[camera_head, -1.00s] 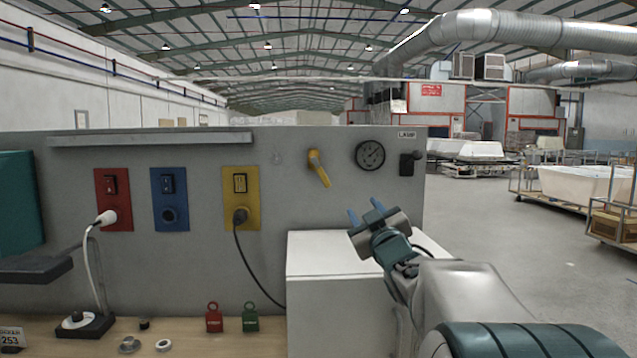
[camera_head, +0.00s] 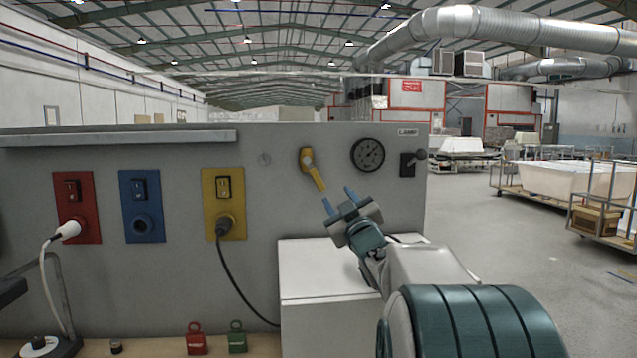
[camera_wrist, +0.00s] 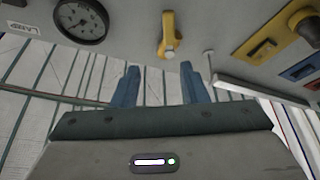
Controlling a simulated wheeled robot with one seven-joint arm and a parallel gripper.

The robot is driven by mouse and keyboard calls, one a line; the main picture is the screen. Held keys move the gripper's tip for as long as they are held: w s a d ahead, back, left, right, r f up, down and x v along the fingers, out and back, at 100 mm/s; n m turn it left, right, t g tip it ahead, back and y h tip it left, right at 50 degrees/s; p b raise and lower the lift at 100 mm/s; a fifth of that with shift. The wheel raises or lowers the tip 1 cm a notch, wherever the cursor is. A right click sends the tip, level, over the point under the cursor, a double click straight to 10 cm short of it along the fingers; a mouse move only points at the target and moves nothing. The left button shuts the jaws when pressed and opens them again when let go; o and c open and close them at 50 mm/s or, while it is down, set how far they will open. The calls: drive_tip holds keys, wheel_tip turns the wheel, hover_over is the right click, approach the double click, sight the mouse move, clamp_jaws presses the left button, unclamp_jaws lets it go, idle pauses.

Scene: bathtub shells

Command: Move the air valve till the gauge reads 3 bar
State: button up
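The air valve is a yellow lever (camera_head: 313,170) on the grey panel, pointing down and slightly right in the head view. In the wrist view the yellow lever (camera_wrist: 169,34) lies beyond the fingers, roughly between them. The round black gauge (camera_head: 368,155) is to the right of the valve; it also shows in the wrist view (camera_wrist: 80,20). Its needle reading is too small to tell. My gripper (camera_head: 341,200) is below and right of the lever, with blue fingers apart and nothing between them. In the wrist view, my gripper (camera_wrist: 159,88) is open and apart from the lever.
Red (camera_head: 77,207), blue (camera_head: 142,206) and yellow (camera_head: 223,203) switch plates are left of the valve; a black cable hangs from the yellow one. A lamp switch (camera_head: 409,164) is right of the gauge. A white box (camera_head: 320,285) stands below the valve.

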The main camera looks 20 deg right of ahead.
sight(320, 185)
drive_tip(key=w, duration=0.3)
drive_tip(key=w+p, duration=0.1)
drive_tip(key=w, duration=0.2)
drive_tip(key=w+p, duration=0.1)
drive_tip(key=w, duration=0.2)
drive_tip(key=shift+d, duration=0.35)
drive_tip(key=shift+p+x, duration=1.1)
drive_tip(key=shift+x, duration=1.4)
clamp_jaws()
drive_tip(key=shift+a, duration=0.1)
